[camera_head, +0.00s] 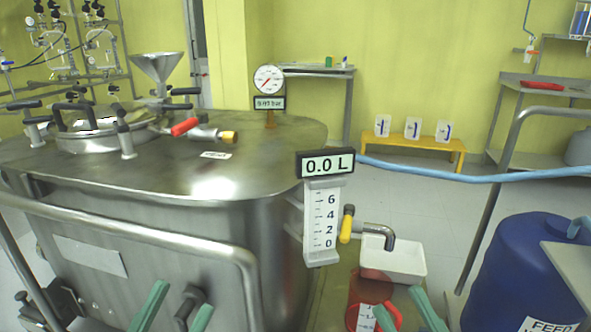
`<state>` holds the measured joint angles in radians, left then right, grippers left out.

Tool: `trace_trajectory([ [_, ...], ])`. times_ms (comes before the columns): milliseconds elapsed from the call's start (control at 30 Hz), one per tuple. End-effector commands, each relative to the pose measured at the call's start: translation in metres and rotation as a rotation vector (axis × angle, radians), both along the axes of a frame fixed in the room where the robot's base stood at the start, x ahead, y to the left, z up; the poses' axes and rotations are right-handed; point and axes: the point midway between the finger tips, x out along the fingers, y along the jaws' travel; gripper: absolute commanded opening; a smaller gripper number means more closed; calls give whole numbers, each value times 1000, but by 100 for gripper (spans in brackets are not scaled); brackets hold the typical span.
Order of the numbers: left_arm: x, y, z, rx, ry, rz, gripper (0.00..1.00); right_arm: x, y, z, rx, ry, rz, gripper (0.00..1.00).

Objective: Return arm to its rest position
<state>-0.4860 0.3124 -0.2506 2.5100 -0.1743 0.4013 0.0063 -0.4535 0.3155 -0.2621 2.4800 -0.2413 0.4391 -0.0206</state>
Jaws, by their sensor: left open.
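My left gripper (182,297) shows at the bottom edge as two green fingers spread apart, in front of the steel reactor's lower side. A dark handle shows behind the gap between them. Most of both arms is out of view.
The large steel reactor (275,170) with a rail fills the left. A level gauge (322,215) reading 0.0 L, a yellow-handled tap (346,226) and a white tray (408,265) stand near the centre. A blue drum (520,265) is at right. A blue hose (440,178) crosses behind.

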Motion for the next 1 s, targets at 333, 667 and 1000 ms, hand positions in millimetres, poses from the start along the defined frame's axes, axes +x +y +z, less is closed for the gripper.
trace_trajectory([
  [333, 48, 9, -3, 26, 323, 77, 50, 49, -18, -1, 54, 396, -65, 36],
  [667, 71, 25, -44, 60, 770, 168, 50, 71, -34, -43, 23, 838, -176, 36],
  [1000, 34, 41, -93, 93, 1244, 241, 50, 35, -50, -91, -8, 1306, -269, 36],
])
